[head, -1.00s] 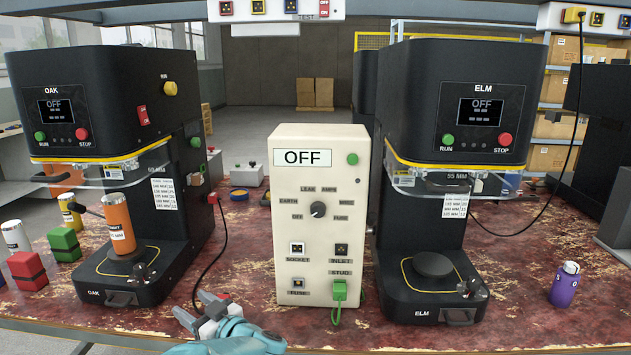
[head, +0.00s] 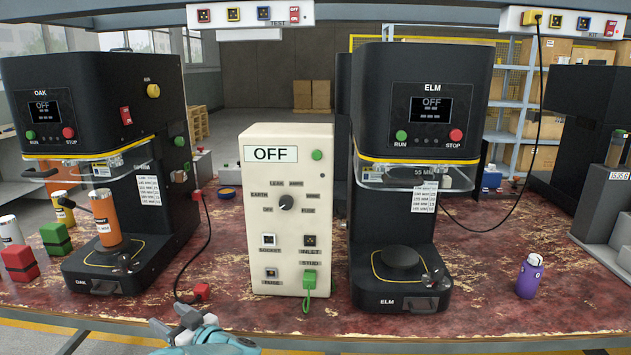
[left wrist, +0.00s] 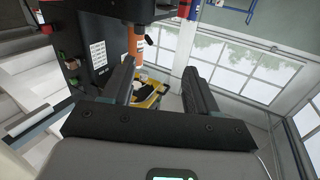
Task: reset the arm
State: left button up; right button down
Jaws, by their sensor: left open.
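My left gripper (head: 175,328) shows at the bottom edge of the head view, in front of the table's front edge. Its jaws are open with nothing between them. In the left wrist view its two dark fingers (left wrist: 160,90) stand well apart, and an orange can and window panes show beyond them. A red plug (head: 202,291) on a black cable lies on the table, beyond the gripper and apart from it. My right gripper is in neither view.
The OAK seamer (head: 95,110) holds an orange can (head: 106,220). The OFF tester (head: 288,215) and the ELM seamer (head: 420,110) stand to its right. A purple can (head: 530,276) and red and green blocks (head: 20,264) sit on the table (head: 490,285).

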pick_arm(q)
jog(key=s+d+f+m+h, duration=0.1)
jog(key=s+f+m+h, duration=0.2)
jog(key=f, duration=0.4)
jog(key=s+d+f+m+t+h, duration=0.1)
jog(key=s+f+m+h, duration=0.15)
jog(key=f, duration=0.45)
jog(key=s+d+f+m+h, duration=0.1)
jog(key=s+f+m+h, duration=0.25)
jog(key=f, duration=0.35)
jog(key=s+d+f+g+h, duration=0.2)
jog(key=s+d+f+h, duration=0.35)
jog(key=s+d, duration=0.2)
jog(key=s+d+f+g+h, duration=0.2)
jog(key=s+d+g, duration=0.25)
jog(key=s, duration=0.55)
jog(key=s+d+f+g+h, duration=0.1)
jog(key=s+d+g+h, duration=0.3)
jog(key=s, duration=0.7)
notch_tip(320, 180, up, 14)
jog(key=y+p, duration=0.1)
jog(key=p, duration=1.3)
jog(key=shift+w+d+t, duration=0.25)
jog(key=shift+d+t, duration=0.15)
jog(key=shift+t, duration=0.05)
